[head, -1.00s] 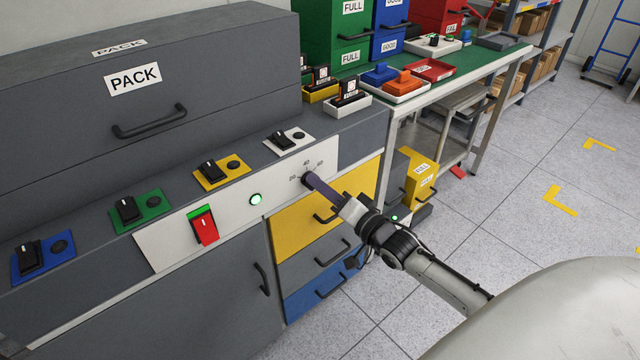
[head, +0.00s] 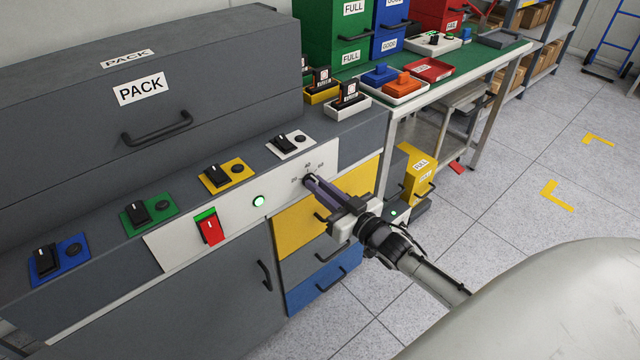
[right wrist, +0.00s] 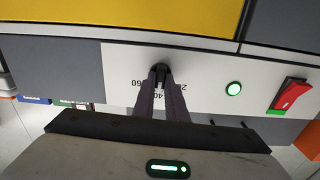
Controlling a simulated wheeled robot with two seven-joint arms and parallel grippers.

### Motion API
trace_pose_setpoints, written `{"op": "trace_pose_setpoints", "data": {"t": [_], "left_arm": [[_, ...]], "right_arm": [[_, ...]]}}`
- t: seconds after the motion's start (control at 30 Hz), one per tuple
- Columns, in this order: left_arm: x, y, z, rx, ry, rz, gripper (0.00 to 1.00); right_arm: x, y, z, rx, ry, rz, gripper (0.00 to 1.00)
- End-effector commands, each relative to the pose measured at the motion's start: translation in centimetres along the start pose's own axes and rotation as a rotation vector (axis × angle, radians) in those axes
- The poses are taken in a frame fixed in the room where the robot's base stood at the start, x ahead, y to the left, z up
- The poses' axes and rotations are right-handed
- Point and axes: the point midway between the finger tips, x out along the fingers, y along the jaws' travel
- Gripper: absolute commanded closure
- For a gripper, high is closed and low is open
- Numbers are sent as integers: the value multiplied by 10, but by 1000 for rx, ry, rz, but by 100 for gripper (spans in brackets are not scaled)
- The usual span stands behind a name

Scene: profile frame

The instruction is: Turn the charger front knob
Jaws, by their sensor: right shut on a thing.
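The charger (head: 180,263) is a grey cabinet with a white front panel. The small black front knob (right wrist: 160,70) sits on that panel, by the printed marks 20, 40 and 60. My right gripper (head: 312,181) reaches it from the front right. Its two dark fingers (right wrist: 162,88) are closed around the knob in the right wrist view. In the head view the fingertips largely hide the knob. Which mark the knob points to is hard to tell. My left gripper is out of view.
A lit green button (head: 258,201) and a red rocker switch (head: 210,230) share the panel. Blue, green, yellow and white switch plates line the ledge above. Yellow, grey and blue drawers (head: 322,290) lie below my right gripper. Open floor lies to the right.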

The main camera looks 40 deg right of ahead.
Motion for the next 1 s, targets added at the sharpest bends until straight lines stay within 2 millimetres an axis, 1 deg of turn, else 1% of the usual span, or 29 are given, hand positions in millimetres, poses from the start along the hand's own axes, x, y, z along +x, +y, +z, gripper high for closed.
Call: {"op": "trace_pose_setpoints", "data": {"t": [0.7, 1.0], "left_arm": [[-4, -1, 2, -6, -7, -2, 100], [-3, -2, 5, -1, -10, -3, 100]], "right_arm": [[0, -3, 2, -677, -1, 0, 100], [0, -3, 3, -919, 0, 0, 100]]}}
